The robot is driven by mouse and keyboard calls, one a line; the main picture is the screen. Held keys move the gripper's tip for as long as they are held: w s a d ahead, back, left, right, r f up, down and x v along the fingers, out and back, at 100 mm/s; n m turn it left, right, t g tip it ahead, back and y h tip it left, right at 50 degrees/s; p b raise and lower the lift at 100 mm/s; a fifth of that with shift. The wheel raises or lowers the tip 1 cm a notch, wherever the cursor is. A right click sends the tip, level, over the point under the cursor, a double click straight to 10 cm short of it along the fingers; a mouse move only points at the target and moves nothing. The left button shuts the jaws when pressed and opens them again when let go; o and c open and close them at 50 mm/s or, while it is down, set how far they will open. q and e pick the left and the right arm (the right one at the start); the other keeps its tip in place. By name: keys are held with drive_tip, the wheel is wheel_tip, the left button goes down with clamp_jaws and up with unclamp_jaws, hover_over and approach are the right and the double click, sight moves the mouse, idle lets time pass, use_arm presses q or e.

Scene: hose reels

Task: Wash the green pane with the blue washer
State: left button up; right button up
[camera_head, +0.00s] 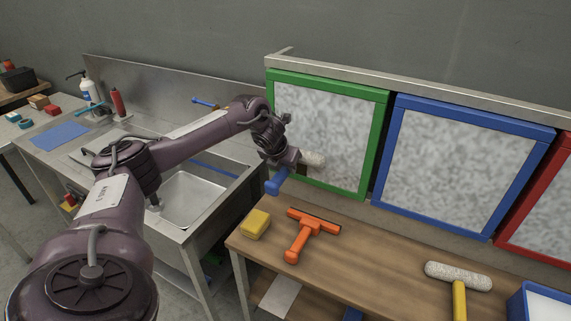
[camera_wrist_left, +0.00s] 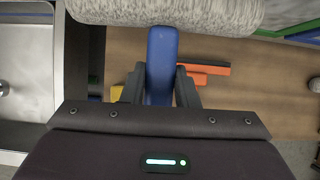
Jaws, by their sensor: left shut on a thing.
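The green pane (camera_head: 322,122) is a green-framed panel with a mottled grey-white surface, standing at the back of the wooden bench. My left gripper (camera_head: 283,162) is in front of its lower left part, shut on the blue handle of the blue washer (camera_head: 276,182). The washer's fluffy pale head (camera_head: 313,159) is by the pane's lower area; I cannot tell whether it touches. In the left wrist view the blue handle (camera_wrist_left: 162,55) runs between the fingers of my left gripper (camera_wrist_left: 160,86), with the fluffy head across the top. My right gripper is not in view.
Blue-framed (camera_head: 455,160) and red-framed (camera_head: 535,212) panes stand to the right. On the bench (camera_head: 375,250) lie a yellow sponge (camera_head: 255,223), an orange squeegee (camera_head: 302,238) and a yellow-handled washer (camera_head: 459,285). A blue-rimmed bin (camera_head: 535,300) is at the right, a steel sink (camera_head: 190,200) at the left.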

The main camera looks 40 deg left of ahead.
use_arm(q)
drive_tip(key=shift+f+b, duration=1.3)
drive_tip(key=shift+f, duration=1.15)
wheel_tip(320, 180, down, 3)
drive_tip(key=shift+w+f+b, duration=0.1)
drive_tip(key=shift+b, duration=1)
drive_tip(key=s+d+p, duration=0.1)
drive_tip(key=s+p, duration=0.1)
drive_tip(key=s, duration=0.4)
drive_tip(key=shift+s+d, duration=0.3)
drive_tip(key=shift+s, duration=0.1)
